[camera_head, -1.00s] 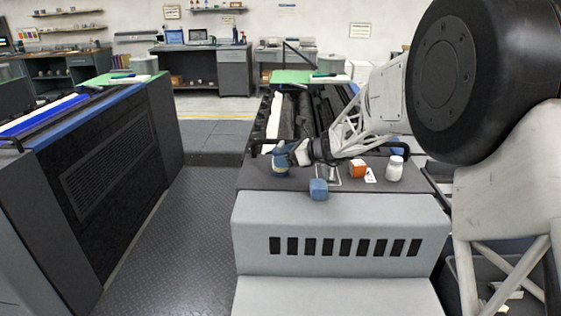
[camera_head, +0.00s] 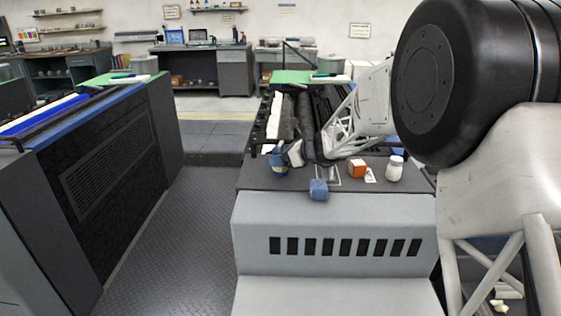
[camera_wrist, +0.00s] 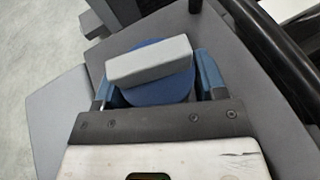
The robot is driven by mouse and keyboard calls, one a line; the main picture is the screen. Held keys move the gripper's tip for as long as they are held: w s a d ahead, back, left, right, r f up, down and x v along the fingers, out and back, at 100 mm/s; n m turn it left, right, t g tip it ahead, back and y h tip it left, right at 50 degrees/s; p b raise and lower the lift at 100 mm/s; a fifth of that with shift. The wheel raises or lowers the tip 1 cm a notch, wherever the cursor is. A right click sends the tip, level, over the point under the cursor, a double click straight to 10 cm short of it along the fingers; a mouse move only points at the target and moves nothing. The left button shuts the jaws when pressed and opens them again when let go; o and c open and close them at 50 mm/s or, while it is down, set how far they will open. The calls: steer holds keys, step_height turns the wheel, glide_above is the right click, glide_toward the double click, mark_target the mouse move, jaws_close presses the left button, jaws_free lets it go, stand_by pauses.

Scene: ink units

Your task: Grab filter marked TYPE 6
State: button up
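No TYPE 6 marking is readable in either view. A blue can-like thing (camera_head: 278,164) with a yellowish band stands at the left of the dark machine top. My gripper (camera_head: 292,153) is right at it, partly covering it. In the wrist view a round blue thing (camera_wrist: 160,92) lies between my gripper's spread blue fingers (camera_wrist: 162,86), with a grey bar (camera_wrist: 150,62) across it. I cannot tell whether the fingers touch it. A blue block-like thing (camera_head: 319,189) sits near the machine's front edge. An orange-and-white thing (camera_head: 357,169) sits farther right.
A white bottle (camera_head: 394,169) stands right of the orange thing, with a small white card (camera_head: 370,176) between. The grey slotted housing (camera_head: 340,222) is in front. Dark rollers lie behind. The walkway (camera_head: 190,240) on the left is free.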

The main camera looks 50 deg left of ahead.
mark_target(283, 146)
steer(key=c, duration=0.5)
steer(key=shift+r, duration=0.2)
steer(key=shift+r, duration=1.55)
steer(key=s+d, duration=0.3)
steer(key=d, duration=0.1)
steer(key=s+d+r, duration=0.1)
steer(key=s+d, duration=0.1)
steer(key=d, duration=0.3)
steer(key=s+d, duration=0.3)
steer(key=d, duration=0.1)
steer(key=shift+s+d+r, duration=0.25)
steer(key=shift+s+r, duration=0.05)
steer(key=shift+s, duration=0.05)
